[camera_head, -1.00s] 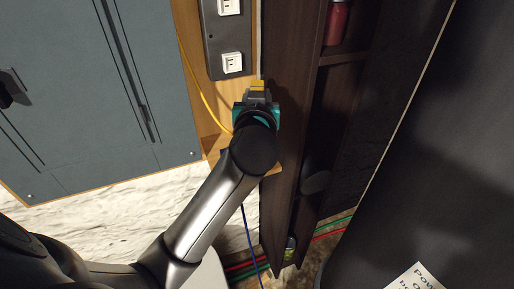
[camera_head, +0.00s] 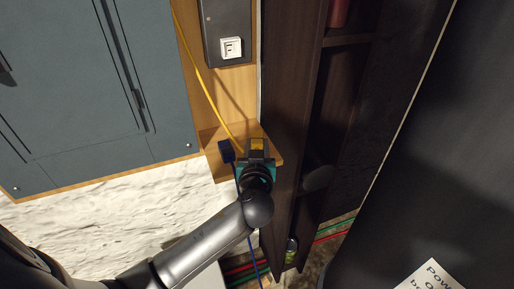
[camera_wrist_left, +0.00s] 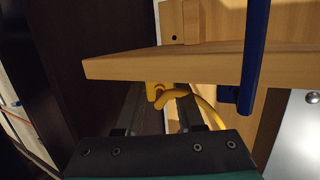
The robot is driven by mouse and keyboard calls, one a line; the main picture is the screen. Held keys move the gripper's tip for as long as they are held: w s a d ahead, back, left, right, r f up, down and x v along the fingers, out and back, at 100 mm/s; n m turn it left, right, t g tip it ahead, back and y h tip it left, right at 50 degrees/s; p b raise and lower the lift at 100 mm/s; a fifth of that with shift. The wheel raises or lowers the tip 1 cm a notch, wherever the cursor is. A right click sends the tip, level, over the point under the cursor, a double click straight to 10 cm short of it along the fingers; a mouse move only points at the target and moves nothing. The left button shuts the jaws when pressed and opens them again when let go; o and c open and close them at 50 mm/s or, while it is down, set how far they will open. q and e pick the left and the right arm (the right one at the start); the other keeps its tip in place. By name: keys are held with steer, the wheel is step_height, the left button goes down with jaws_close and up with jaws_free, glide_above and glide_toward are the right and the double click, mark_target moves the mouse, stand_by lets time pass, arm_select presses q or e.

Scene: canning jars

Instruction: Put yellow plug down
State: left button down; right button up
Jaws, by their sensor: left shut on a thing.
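My left gripper (camera_head: 257,153) is shut on the yellow plug (camera_head: 257,144), at the wooden shelf (camera_head: 216,135) in the head view. In the left wrist view the yellow plug (camera_wrist_left: 167,96) shows between and beyond the fingers, close to the shelf's edge (camera_wrist_left: 170,64). Whether the plug touches the shelf cannot be told. Its yellow cord (camera_head: 205,86) runs up and left. The blue plug (camera_head: 227,151) is on the shelf, left of the gripper. My right gripper is not in view.
A dark panel with a white socket (camera_head: 231,48) is above the shelf. A dark cabinet (camera_head: 291,110) stands close on the right, and blue-grey doors (camera_head: 80,90) on the left. A blue cord (camera_head: 250,245) hangs below.

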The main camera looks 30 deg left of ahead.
arm_select(q)
steer(key=shift+f+b, duration=0.25)
steer(key=shift+b, duration=0.05)
steer(key=c, duration=0.5)
jaws_free()
steer(key=shift+r, duration=0.15)
steer(key=shift+r+p, duration=0.25)
steer(key=shift+p, duration=0.15)
steer(key=v, duration=1.2)
steer(key=shift+f, duration=0.1)
